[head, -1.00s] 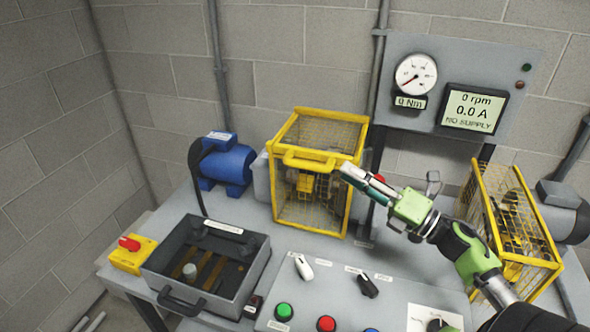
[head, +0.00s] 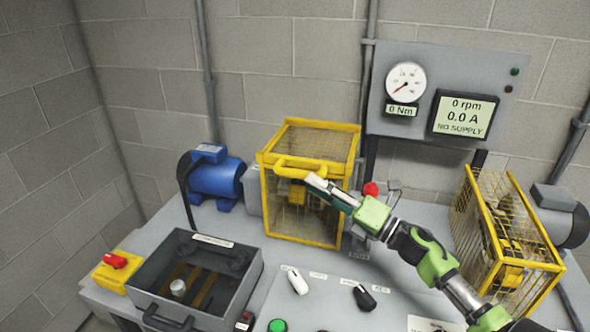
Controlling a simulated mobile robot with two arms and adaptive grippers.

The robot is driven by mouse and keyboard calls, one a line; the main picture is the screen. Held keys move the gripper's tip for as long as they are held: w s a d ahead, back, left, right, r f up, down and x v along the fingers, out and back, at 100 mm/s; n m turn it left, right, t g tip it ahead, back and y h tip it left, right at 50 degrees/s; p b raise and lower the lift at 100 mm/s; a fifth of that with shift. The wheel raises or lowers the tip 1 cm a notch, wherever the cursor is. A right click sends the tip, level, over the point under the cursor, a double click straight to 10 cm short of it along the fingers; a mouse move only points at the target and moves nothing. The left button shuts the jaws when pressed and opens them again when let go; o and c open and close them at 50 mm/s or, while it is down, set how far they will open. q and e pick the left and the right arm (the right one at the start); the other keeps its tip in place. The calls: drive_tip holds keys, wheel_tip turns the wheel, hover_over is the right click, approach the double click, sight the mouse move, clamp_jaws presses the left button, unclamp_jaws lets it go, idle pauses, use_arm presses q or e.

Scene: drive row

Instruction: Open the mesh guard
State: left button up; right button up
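A yellow-framed mesh guard (head: 312,136) stands upright and closed over a coupling on the bench, with a yellow handle bar (head: 290,163) along its upper front edge. A second yellow mesh guard (head: 485,225) stands at the right by a grey motor; which one the task means I cannot tell. My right gripper (head: 316,184) is in front of the middle guard's upper front, just right of the handle bar. Its fingers look close together, but their gap is not clear, and I cannot tell whether they touch the guard. My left gripper is not in view.
A blue motor (head: 216,178) sits left of the middle guard. An open grey box (head: 240,285) and a yellow switch box with red knob (head: 113,270) are at front left. A control panel (head: 325,295) lies in front. A gauge panel (head: 425,85) hangs behind.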

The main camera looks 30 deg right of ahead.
sight(301, 175)
drive_tip(key=p+x, duration=0.1)
drive_tip(key=x, duration=0.4)
drive_tip(key=shift+w+r, duration=0.15)
drive_tip(key=shift+w+a+p, duration=0.4)
drive_tip(key=shift+w, duration=0.3)
clamp_jaws()
